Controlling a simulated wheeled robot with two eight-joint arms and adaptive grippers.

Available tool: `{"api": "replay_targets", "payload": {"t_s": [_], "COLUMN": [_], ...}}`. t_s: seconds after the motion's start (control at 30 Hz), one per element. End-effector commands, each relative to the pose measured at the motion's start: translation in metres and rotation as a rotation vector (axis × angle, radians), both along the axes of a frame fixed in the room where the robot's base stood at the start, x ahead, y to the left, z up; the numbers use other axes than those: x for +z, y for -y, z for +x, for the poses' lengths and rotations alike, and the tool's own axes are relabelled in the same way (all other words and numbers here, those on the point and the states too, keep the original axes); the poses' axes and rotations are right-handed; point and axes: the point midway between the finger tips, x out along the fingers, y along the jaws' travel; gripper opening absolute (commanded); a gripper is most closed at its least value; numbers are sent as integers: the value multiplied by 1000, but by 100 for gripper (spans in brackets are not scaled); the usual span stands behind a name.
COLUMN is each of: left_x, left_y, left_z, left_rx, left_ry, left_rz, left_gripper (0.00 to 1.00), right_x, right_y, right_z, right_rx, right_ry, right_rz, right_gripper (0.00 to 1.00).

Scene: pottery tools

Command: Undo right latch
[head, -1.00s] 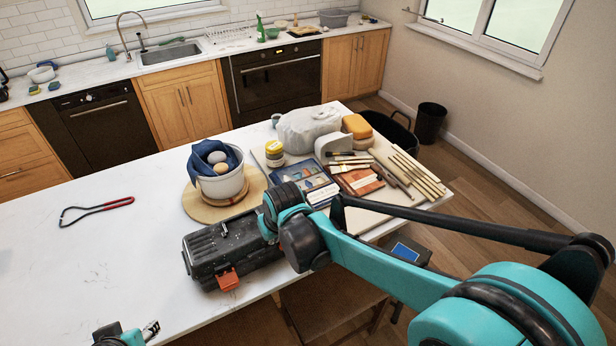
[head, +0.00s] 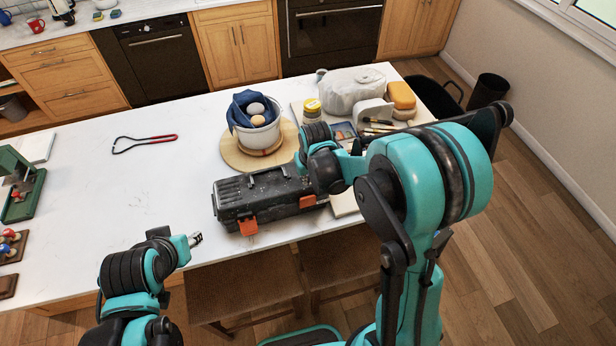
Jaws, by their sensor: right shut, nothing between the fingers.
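A black toolbox (head: 265,205) lies near the front edge of the white counter. Its left orange latch (head: 248,226) shows on the front face. Its right orange latch (head: 308,201) shows at the right of the front, and I cannot tell how far it is turned. My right gripper (head: 323,178) is over the right end of the toolbox, close to the right latch. It is shut and empty, and my dark wrist hides much of it. I cannot tell if it touches the latch. My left gripper (head: 195,239) is by the counter's front edge, left of the toolbox; its opening is unclear.
A white pot (head: 258,138) with a blue cloth and eggs stands on a round board (head: 237,158) behind the toolbox. A grey covered lump (head: 350,91) and orange sponge (head: 400,95) are at the back right. A red-handled tool (head: 150,141) lies left. The left-middle counter is clear.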

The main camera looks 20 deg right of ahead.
Motion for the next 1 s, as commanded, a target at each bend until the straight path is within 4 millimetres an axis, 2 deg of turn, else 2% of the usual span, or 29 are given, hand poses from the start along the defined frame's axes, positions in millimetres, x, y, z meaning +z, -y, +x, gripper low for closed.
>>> {"api": "replay_targets", "payload": {"t_s": [1.0], "left_x": [-33], "left_y": [0], "left_z": [0], "left_rx": [0], "left_ry": [0], "left_rz": [0], "left_gripper": [40], "right_x": [-52], "right_y": [0], "right_z": [0], "right_rx": [0], "right_ry": [0], "right_rz": [0], "right_gripper": [0]}}
